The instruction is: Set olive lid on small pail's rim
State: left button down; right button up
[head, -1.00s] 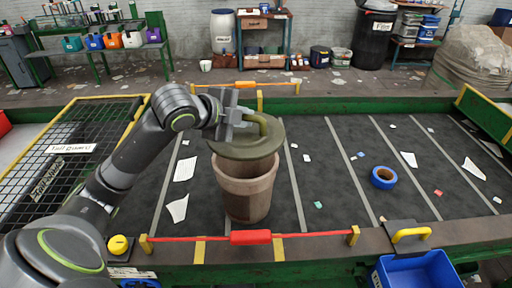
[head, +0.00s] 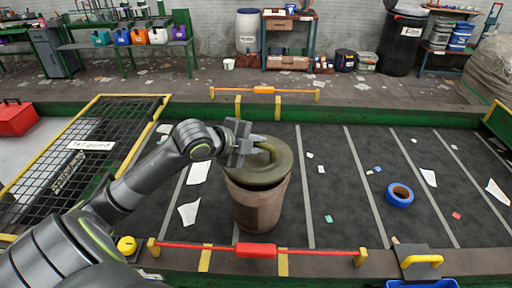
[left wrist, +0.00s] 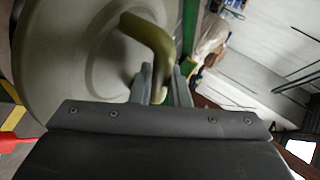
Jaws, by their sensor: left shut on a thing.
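The olive lid (head: 268,172) is a round disc with a bent handle on top. My left gripper (head: 254,148) is shut on that handle, holding the lid nearly level over the brownish small pail (head: 258,208). The lid covers the pail's mouth, and part of the pail's front rim shows just below it. I cannot tell if it rests fully on the rim. In the left wrist view the lid (left wrist: 60,70) fills the left side, and its handle runs between the fingers (left wrist: 163,88). The pail stands upright on the dark belt. My right gripper is not in view.
A blue tape roll (head: 399,195) and paper scraps lie on the belt (head: 340,180). A red-and-yellow bar (head: 256,250) runs along the near edge. A wire-mesh guard (head: 90,150) stands at the left. The belt right of the pail is mostly clear.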

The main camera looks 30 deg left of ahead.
aim_at(256, 157)
pick_arm(q)
jog(key=shift+f, duration=0.85)
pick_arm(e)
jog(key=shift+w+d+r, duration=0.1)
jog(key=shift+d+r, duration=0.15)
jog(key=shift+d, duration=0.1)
pick_arm(q)
jog(key=shift+f+b, duration=0.45)
jog(key=shift+f, duration=0.2)
jog(key=c, duration=1.4)
grip_release()
jog(key=shift+r, duration=0.1)
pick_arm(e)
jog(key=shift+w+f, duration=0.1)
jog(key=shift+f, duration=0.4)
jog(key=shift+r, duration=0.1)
